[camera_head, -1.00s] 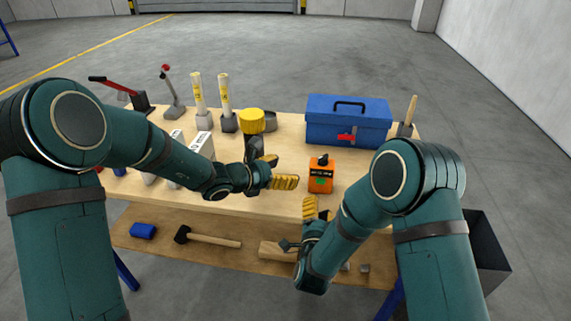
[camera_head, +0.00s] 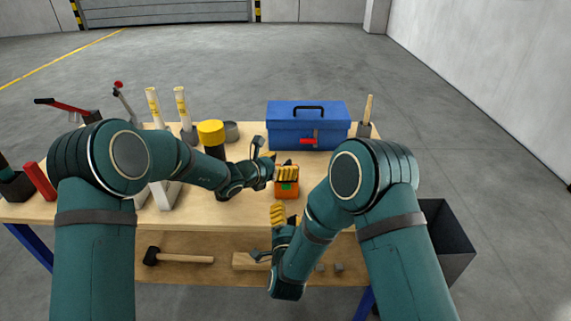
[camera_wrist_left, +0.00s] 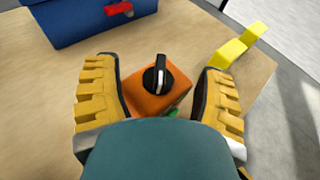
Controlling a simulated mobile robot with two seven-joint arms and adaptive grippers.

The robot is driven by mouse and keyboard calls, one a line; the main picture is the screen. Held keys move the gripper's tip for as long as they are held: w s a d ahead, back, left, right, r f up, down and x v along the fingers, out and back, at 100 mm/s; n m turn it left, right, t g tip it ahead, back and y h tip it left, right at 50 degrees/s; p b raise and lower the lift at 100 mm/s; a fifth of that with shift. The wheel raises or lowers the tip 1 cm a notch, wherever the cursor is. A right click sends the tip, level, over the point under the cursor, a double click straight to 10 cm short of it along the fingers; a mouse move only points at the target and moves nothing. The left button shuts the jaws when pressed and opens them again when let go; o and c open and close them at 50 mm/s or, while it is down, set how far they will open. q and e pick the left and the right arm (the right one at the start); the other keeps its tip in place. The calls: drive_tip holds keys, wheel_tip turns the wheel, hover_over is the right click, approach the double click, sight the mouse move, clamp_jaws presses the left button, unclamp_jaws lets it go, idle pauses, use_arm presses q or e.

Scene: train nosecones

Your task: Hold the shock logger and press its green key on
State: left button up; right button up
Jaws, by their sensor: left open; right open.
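The shock logger (camera_head: 287,191) is a small orange box standing on the bench, with a green key on its front side. In the left wrist view the logger (camera_wrist_left: 146,92) shows a black knob with a white line on top; the green key (camera_wrist_left: 173,112) is partly hidden by my wrist. My left gripper (camera_head: 278,168) is open at the logger. Its two yellow ribbed fingers stand on either side of the logger, with gaps visible in the wrist view. My right gripper (camera_head: 270,232) is open and empty, in front of and below the logger, near the bench's front edge.
A blue toolbox (camera_head: 308,137) stands behind the logger. A yellow-capped dark cylinder (camera_head: 211,134) stands left, partly behind my left arm. A mallet (camera_head: 180,258) lies on the lower shelf. A dark bin (camera_head: 446,240) is at the right.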

use_arm(q)
drive_tip(key=shift+w+d+f, duration=0.2)
drive_tip(key=shift+w+d, duration=0.25)
drive_tip(key=shift+c, duration=0.2)
clamp_jaws()
use_arm(e)
clamp_jaws()
use_arm(q)
drive_tip(key=shift+f, duration=0.1)
use_arm(e)
drive_tip(key=shift+r, duration=0.1)
idle(0.8)
